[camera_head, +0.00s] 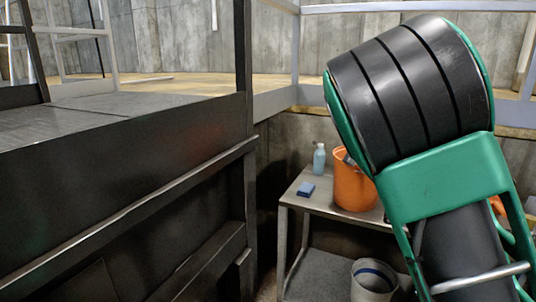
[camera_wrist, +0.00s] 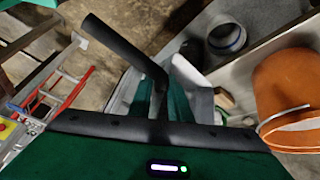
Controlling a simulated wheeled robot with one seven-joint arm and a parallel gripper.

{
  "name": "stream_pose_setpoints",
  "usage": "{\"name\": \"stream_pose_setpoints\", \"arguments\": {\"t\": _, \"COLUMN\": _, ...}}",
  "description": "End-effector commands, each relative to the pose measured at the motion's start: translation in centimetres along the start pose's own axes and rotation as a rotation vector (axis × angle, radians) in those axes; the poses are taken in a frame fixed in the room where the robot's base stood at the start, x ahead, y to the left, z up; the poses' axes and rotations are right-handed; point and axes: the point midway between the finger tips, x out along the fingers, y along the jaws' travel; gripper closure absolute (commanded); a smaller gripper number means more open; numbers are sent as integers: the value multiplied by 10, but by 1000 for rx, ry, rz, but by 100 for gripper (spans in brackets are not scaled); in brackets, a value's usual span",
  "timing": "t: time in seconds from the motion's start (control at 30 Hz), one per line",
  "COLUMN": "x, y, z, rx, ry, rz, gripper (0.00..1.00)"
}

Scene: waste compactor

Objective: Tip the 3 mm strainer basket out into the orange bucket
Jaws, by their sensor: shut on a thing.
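The orange bucket (camera_head: 352,185) stands on a grey metal table, partly behind my green and black arm in the head view. It also shows at the right edge of the wrist view (camera_wrist: 288,85), with its wire handle. My gripper (camera_wrist: 158,112) is shut on a black bent bar (camera_wrist: 125,45), seen in the wrist view. The bar looks like the strainer basket's handle, but I cannot make out the basket's mesh. The bar lies left of the bucket in that view, apart from it. In the head view my arm hides the gripper.
The table (camera_head: 330,206) also carries a blue spray bottle (camera_head: 319,160) and a blue sponge (camera_head: 306,189). A grey bucket (camera_head: 373,282) stands low by the table. A dark steel platform (camera_head: 120,185) fills the left. A red ladder-like frame (camera_wrist: 62,95) shows in the wrist view.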

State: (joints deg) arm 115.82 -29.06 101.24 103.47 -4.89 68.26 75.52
Motion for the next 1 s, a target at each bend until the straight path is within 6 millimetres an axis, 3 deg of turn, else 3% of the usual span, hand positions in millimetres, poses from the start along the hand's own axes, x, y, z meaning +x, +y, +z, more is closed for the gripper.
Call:
{"name": "stream_pose_setpoints", "arguments": {"t": 0.2, "x": 40, "y": -44, "z": 28, "rx": -389, "ry": 56, "rz": -185, "gripper": 100}}
{"name": "stream_pose_setpoints", "arguments": {"t": 0.5, "x": 75, "y": -90, "z": 72, "rx": -848, "ry": 120, "rz": -410, "gripper": 100}}
{"name": "stream_pose_setpoints", "arguments": {"t": 0.7, "x": 83, "y": -102, "z": 88, "rx": -984, "ry": 140, "rz": -478, "gripper": 100}}
{"name": "stream_pose_setpoints", "arguments": {"t": 1.0, "x": 83, "y": -104, "z": 90, "rx": -1002, "ry": 144, "rz": -488, "gripper": 100}}
